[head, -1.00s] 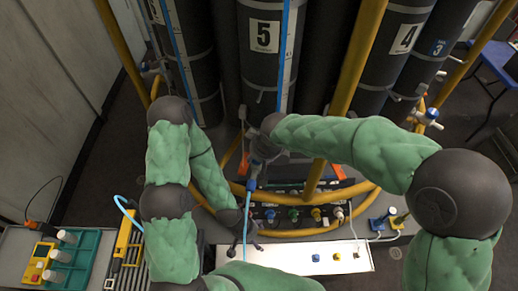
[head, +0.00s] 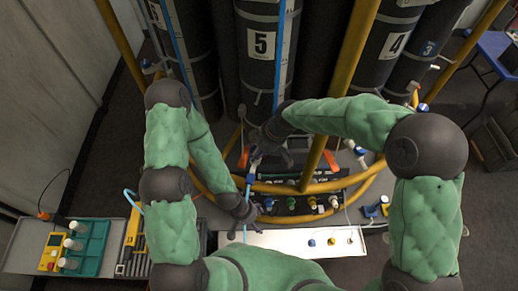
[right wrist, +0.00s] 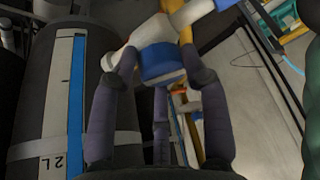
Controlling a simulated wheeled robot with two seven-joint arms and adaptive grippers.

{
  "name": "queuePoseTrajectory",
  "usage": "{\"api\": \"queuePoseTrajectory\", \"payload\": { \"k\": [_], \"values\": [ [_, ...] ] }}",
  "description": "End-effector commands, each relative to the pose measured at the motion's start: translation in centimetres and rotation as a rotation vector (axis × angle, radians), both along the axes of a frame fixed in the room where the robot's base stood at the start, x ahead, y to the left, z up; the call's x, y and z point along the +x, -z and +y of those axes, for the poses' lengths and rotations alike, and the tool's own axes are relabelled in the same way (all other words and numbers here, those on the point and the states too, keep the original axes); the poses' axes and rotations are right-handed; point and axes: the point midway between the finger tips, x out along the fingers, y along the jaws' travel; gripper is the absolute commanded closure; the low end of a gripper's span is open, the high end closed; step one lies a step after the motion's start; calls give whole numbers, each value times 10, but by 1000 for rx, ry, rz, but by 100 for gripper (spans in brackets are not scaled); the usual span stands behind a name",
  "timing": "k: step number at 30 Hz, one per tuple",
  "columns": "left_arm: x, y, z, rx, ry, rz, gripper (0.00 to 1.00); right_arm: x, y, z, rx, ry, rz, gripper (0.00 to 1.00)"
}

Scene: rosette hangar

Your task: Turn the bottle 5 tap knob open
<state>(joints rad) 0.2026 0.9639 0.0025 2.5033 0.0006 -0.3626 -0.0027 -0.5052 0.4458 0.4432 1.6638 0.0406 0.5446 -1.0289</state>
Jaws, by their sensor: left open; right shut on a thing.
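Bottle 5, a tall dark cylinder with a white number label (head: 261,43), stands at the upper middle of the head view. My right gripper (head: 262,150) is at its lower front and hides the tap there. In the right wrist view, my right fingers (right wrist: 163,75) are shut on a blue knob (right wrist: 162,62) on a white tap body (right wrist: 150,32). The knob's turn angle cannot be told. My left gripper (head: 250,214) is open, lower down, close to a thin blue hose (head: 248,185); I see nothing held in it.
A yellow rail frame (head: 345,100) runs in front of the bottles. Bottle 4 (head: 395,45) stands to the right. Several small coloured knobs (head: 312,203) line a dark panel below. A teal rack (head: 88,245) is at the lower left.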

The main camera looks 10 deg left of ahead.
Motion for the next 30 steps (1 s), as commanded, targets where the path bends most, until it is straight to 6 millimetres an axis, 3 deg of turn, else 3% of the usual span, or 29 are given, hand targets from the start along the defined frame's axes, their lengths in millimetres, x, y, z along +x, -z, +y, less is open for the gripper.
{"api": "queuePoseTrajectory", "payload": {
  "k": [1, 22, 23, 24, 30],
  "values": [
    [0, 1, 0, 0, 0, 0, 20, 5, -7, 5, 14, -14, -15, 87],
    [0, 3, 0, 0, 0, 0, 20, 5, -9, 5, 13, -84, -15, 87],
    [0, 3, 0, 0, 0, 0, 20, 5, -9, 5, 13, -84, -15, 49],
    [0, 3, 0, 0, 0, 0, 20, 4, -9, 5, 13, -83, -15, 37],
    [0, 4, 0, 0, 0, 0, 20, 2, -5, 3, 7, -86, -7, 34]
  ]
}}
